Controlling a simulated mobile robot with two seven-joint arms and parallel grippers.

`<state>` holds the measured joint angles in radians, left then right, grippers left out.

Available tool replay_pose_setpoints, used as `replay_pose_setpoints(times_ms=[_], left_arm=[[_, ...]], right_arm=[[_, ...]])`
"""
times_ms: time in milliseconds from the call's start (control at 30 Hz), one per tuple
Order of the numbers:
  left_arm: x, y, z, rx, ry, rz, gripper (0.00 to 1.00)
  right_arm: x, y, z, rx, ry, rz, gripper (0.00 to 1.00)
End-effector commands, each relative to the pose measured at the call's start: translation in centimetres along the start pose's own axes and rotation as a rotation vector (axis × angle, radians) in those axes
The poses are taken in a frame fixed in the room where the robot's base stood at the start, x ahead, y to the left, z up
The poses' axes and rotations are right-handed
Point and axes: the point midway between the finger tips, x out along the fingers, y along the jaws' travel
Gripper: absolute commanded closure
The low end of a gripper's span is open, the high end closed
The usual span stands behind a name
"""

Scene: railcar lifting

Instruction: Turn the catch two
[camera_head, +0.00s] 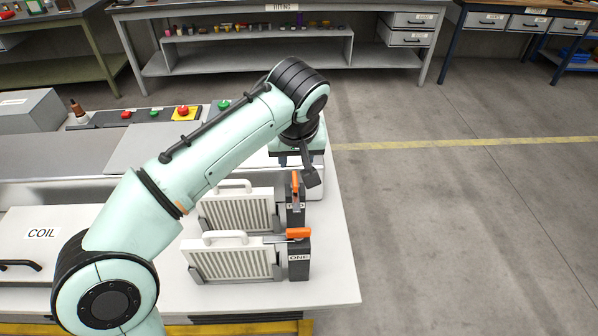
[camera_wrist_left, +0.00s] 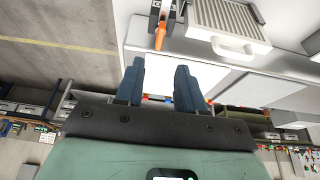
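Catch two (camera_head: 295,205) is a dark block with an orange lever, beside the rear ribbed panel (camera_head: 236,211). Its lever points away from the front of the bench, and its label is partly hidden. Catch one (camera_head: 299,262), labelled ONE, stands in front, with its orange lever lying crosswise. My left gripper (camera_head: 294,163) is just behind catch two. In the left wrist view, the blue fingers of this gripper (camera_wrist_left: 159,88) are apart with nothing between them. The orange lever (camera_wrist_left: 160,36) lies ahead of the gap, apart from the fingers. My right gripper is out of view.
The front ribbed panel (camera_head: 232,262) has a white handle and stands beside catch one. A COIL box (camera_head: 42,240) is at the left. A control strip with buttons (camera_head: 183,112) lies behind. Open floor (camera_head: 450,220) is right of the white bench (camera_head: 335,270).

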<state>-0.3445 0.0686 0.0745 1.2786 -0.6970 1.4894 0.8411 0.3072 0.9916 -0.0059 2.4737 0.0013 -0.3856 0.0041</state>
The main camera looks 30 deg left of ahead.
Motion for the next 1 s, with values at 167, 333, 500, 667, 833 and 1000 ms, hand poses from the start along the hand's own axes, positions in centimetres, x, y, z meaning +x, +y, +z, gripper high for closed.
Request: replay_pose_setpoints(times_ms=[167,333,500,667,833,1000], left_arm=[[4.1,-0.1,0.2,0.0,-0.004,-0.005,0.62],[7.7,0.0,0.2,0.001,-0.005,-0.004,0.62],[10.2,0.0,0.1,0.001,-0.003,-0.002,0.62],[11.4,0.0,0.1,0.001,-0.002,-0.001,0.62],[11.7,0.0,0.1,0.001,-0.002,0.0,0.62],[11.7,0.0,0.1,0.001,-0.002,0.0,0.65]], right_arm=[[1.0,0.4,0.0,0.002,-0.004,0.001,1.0],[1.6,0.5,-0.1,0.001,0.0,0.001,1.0],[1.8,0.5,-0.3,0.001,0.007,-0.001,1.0],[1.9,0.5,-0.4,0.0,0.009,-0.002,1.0],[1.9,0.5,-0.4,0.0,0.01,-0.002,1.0],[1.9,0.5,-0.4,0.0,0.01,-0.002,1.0]])
